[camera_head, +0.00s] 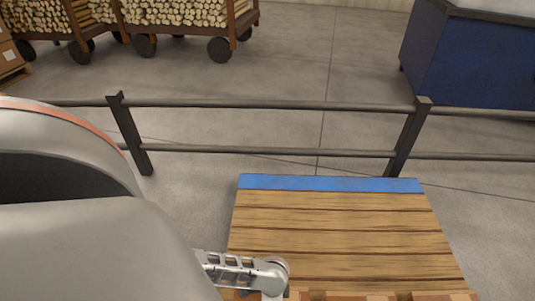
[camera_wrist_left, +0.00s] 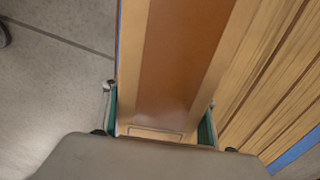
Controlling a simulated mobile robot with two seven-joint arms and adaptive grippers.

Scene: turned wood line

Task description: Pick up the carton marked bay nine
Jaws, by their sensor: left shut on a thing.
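A brown carton (camera_wrist_left: 178,62) with lighter tan bands along its sides fills the middle of the left wrist view. My left gripper (camera_wrist_left: 160,98) has its green-padded fingers on both sides of this carton and is shut on it. No bay marking can be read on it. In the head view my left gripper (camera_head: 262,274) is at the bottom edge, over the near left part of a slatted wooden platform (camera_head: 335,225); its fingertips are cut off. Orange-brown carton tops (camera_head: 435,296) just show along the bottom edge. My right gripper is not in view.
The platform has a blue far edge (camera_head: 330,184). A dark metal railing (camera_head: 270,104) runs behind it. The platform's far part is bare.

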